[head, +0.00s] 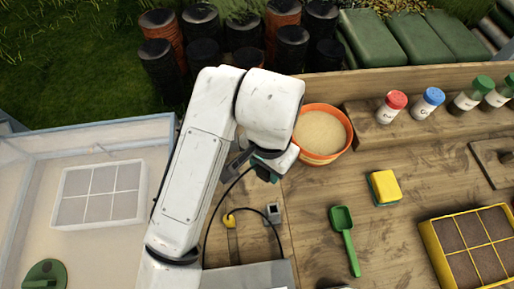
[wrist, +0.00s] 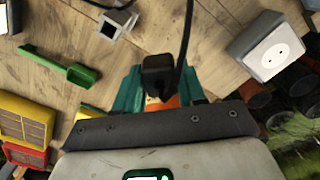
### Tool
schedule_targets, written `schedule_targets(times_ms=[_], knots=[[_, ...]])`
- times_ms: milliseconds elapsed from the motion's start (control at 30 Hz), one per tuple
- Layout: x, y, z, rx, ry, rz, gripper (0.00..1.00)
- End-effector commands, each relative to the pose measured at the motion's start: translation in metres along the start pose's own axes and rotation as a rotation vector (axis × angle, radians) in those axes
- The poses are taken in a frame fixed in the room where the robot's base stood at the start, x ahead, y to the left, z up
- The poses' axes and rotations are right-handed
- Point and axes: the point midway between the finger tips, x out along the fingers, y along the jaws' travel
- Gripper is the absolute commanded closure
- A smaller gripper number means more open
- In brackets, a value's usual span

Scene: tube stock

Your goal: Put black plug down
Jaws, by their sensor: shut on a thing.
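The black plug (wrist: 157,75) is held between the teal fingers of my gripper (wrist: 157,88) in the wrist view. Its black cable (wrist: 187,30) runs up out of that picture. In the head view my gripper (head: 266,170) is beside the orange bowl, and its fingertips are mostly hidden by my arm. The cable (head: 207,230) loops down to the left there; the plug itself is not clear in that view. A white box with a round socket (wrist: 270,48) shows at the right of the wrist view.
A small grey holder (head: 272,213) stands on the bench near a yellow piece (head: 230,220). An orange bowl of sand (head: 322,134), a green scoop (head: 344,240), a yellow sponge (head: 384,187) and a yellow-framed tray (head: 475,250) are to the right. Bare wood lies between them.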

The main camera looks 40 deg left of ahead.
Motion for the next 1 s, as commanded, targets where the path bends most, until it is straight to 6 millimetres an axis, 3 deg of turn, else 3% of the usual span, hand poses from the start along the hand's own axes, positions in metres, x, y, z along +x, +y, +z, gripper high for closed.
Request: schedule_targets(times_ms=[33, 200, 500, 867, 1000], knots=[[0.011, -0.006, -0.009, 0.0, -0.001, 0.005, 1.0], [0.025, -0.032, -0.029, 0.001, -0.001, 0.003, 1.0], [0.059, -0.062, -0.051, 0.0, -0.004, 0.002, 1.0], [0.084, -0.078, -0.064, 0.0, -0.003, 0.001, 1.0], [0.103, -0.076, -0.063, 0.0, -0.004, 0.002, 1.0]])
